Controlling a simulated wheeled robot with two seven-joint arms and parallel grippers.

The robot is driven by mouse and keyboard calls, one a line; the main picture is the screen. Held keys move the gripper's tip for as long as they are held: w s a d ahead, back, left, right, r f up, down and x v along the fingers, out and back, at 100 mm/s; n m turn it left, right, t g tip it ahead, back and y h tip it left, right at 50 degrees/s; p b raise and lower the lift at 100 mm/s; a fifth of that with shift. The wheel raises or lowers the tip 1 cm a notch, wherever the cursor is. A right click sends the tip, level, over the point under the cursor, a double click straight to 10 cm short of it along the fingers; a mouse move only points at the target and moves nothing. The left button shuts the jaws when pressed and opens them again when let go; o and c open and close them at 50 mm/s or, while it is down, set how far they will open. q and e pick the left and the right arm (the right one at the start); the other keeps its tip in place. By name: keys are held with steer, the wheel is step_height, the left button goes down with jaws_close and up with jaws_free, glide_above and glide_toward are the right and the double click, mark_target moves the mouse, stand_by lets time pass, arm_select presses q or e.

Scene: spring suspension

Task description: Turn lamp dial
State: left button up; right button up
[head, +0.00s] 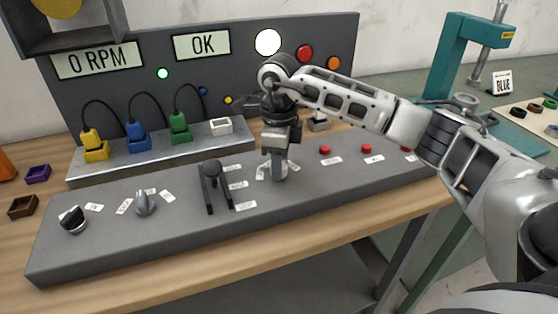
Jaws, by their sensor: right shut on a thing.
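A grey console (120,245) stands on the wooden bench, with a dark upright panel behind it. My right gripper (278,172) points down onto the console, right of the lever, and is shut on a dial there. The fingers hide nearly all of this dial, so I cannot see its pointer. Small white labels lie around it, too small to read. Two other knobs stand at the left: a black-and-white knob (72,219) and a grey knob (144,202). A large white lamp (268,42) on the panel looks lit. My left gripper is not in view.
A black lever (212,172) in a slotted gate stands just left of my right gripper. Red buttons (325,150) lie to its right. Yellow, blue and green plugs (180,127) stand on the rear ledge. A teal press (453,50) stands at the right.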

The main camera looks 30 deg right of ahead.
steer(key=m, duration=0.4)
steer(key=shift+m, duration=1.6)
steer(key=o, duration=1)
steer(key=shift+c, duration=0.2)
steer(key=shift+r, duration=0.15)
